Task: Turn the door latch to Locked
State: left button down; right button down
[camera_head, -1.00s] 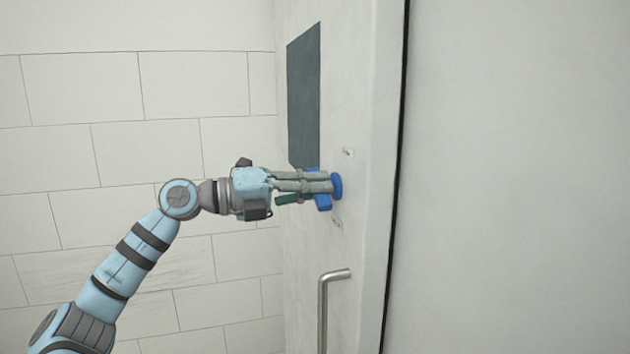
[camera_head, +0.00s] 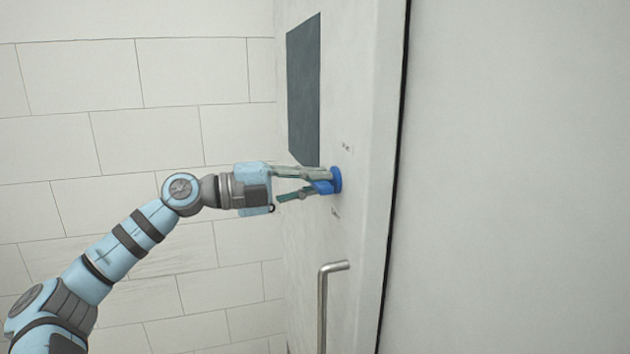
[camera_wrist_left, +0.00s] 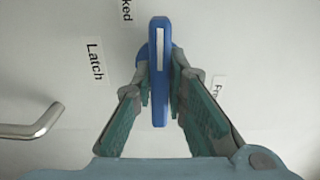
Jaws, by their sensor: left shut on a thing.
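The latch (camera_head: 336,180) is a round blue knob with a bar grip on the pale door. My left gripper (camera_head: 316,181) reaches it from the left and is shut on its bar. In the left wrist view the latch bar (camera_wrist_left: 160,95) stands nearly upright between the two fingers (camera_wrist_left: 160,84), with a white stripe near its top end. A label reading "Latch" (camera_wrist_left: 95,62) is to its left. A cut-off label ending in "ked" (camera_wrist_left: 127,10) is up and left of the stripe. A label starting "Fr" (camera_wrist_left: 218,88) is partly hidden at the right. My right gripper is out of view.
A metal door handle (camera_head: 324,305) stands out below the latch; it also shows at the left of the left wrist view (camera_wrist_left: 35,130). A dark panel (camera_head: 304,90) is above the latch. A tiled wall (camera_head: 100,80) is behind my arm.

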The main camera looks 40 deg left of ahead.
pick_arm(q)
jog(key=c, duration=1.6)
grip_release()
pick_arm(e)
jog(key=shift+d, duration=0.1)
